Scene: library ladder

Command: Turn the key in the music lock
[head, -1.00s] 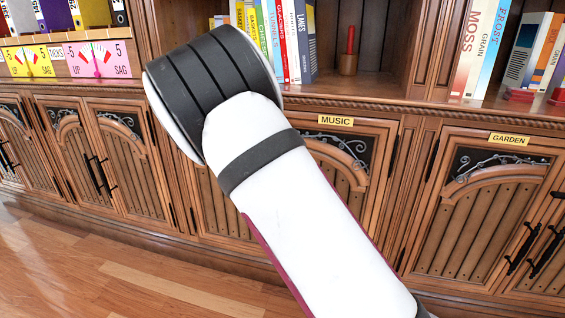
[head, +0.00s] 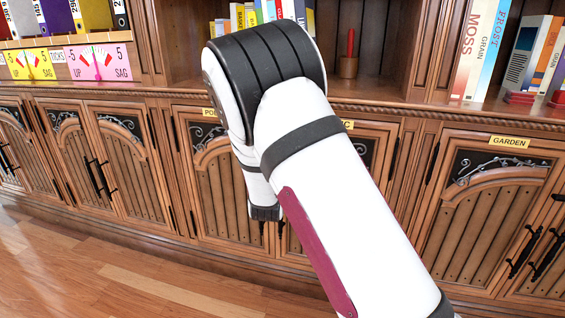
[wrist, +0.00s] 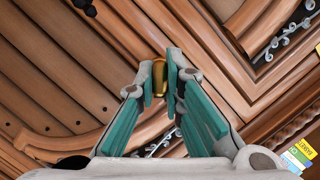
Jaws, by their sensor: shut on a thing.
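In the wrist view my gripper (wrist: 168,82) has its two teal-padded fingers closed around a small brass piece, seemingly the key (wrist: 159,76). The brass piece stands in front of a wooden cabinet front with carved mouldings. Its bow and any keyhole are not clear, so I cannot tell how far it is turned. In the head view my arm covers most of the music door (head: 372,150) and its yellow label (head: 347,124), of which only the last letters show. My fingers and the key are hidden there.
A partly covered yellow label (head: 209,112) marks the door to the left. The garden door (head: 490,205) is at the right. A shelf above holds books (head: 488,50) and a red stick in a brown holder (head: 348,66). Wooden floor (head: 100,270) lies clear at the lower left.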

